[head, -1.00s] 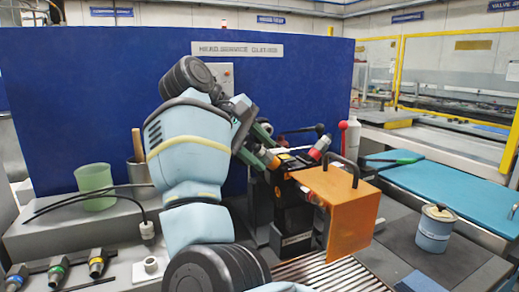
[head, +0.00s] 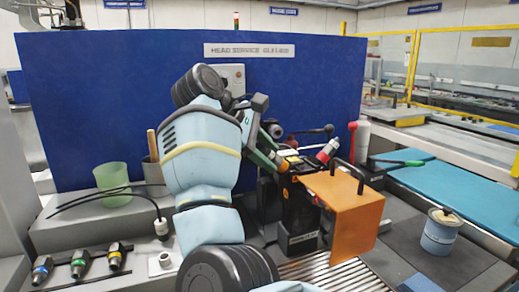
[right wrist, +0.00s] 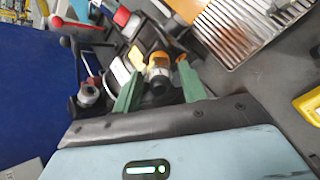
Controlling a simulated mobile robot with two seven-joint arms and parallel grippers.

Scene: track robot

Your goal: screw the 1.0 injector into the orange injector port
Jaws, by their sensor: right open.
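My right gripper (right wrist: 160,76) is open in the right wrist view. Its green fingers stand on either side of a small round part with a black end, a pale body and an orange-yellow band (right wrist: 159,66). I cannot tell whether the fingers touch it, or whether it is an injector seated in the orange port. In the head view, my right gripper (head: 270,156) is at the black head unit (head: 300,212), its fingers partly hidden. Three injectors lie at the lower left, with blue (head: 41,270), green (head: 79,262) and yellow (head: 115,256) bands. No 1.0 label is readable. My left gripper is out of view.
An orange box-shaped cover (head: 345,218) stands right of the head unit. A red-knobbed lever (head: 352,127) rises behind it. A green cup (head: 112,180) and black cables are at left. A blue can (head: 439,233) stands on a dark mat at right. A blue panel (head: 120,100) closes off the back.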

